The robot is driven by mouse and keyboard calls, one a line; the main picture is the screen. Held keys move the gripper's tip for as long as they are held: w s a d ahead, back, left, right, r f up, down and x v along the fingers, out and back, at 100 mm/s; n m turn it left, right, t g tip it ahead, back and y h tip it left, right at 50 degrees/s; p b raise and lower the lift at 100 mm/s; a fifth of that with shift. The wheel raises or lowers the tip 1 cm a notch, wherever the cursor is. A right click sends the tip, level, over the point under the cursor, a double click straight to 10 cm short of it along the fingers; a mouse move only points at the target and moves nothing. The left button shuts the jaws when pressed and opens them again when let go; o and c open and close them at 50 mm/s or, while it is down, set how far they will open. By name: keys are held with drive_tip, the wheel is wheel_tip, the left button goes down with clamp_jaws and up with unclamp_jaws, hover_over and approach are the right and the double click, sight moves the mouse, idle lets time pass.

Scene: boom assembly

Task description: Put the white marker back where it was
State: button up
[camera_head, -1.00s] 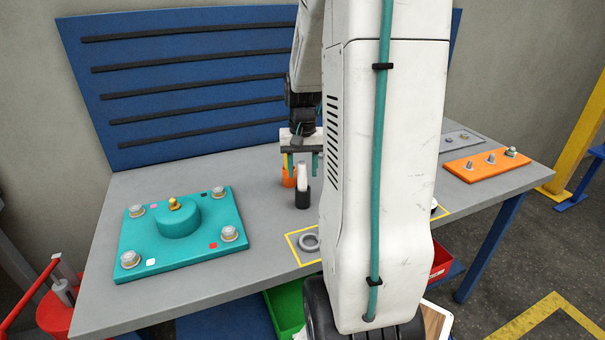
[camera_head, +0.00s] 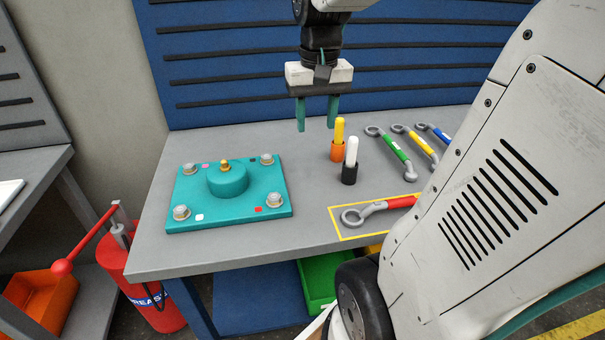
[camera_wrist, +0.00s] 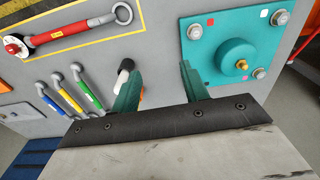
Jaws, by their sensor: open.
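The white marker (camera_head: 352,151) stands upright in a black holder (camera_head: 349,174) on the grey table. It also shows in the wrist view (camera_wrist: 126,65), just beyond one finger of my gripper. A yellow marker (camera_head: 339,131) stands in an orange holder (camera_head: 337,151) right behind it. In the wrist view the orange holder is mostly hidden by my finger. My gripper (camera_head: 316,127) is open and empty, raised above the table, to the left of the two markers and apart from them. Its teal fingers point down.
A teal plate with a round hub (camera_head: 228,183) and corner bolts lies at the left. A red-handled wrench (camera_head: 380,209) lies in a yellow outline at the front. Green, yellow and blue wrenches (camera_head: 394,152) lie at the right. Bare table lies between plate and markers.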

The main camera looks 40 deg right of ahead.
drive_tip(key=s+a+f+n, duration=0.2)
drive_tip(key=s+a+n, duration=0.4)
drive_tip(key=s+a, duration=0.5)
drive_tip(key=a, duration=0.3)
drive_tip(key=shift+a+t, duration=0.3)
drive_tip(key=shift+a, duration=0.05)
drive_tip(key=shift+s+a, duration=0.1)
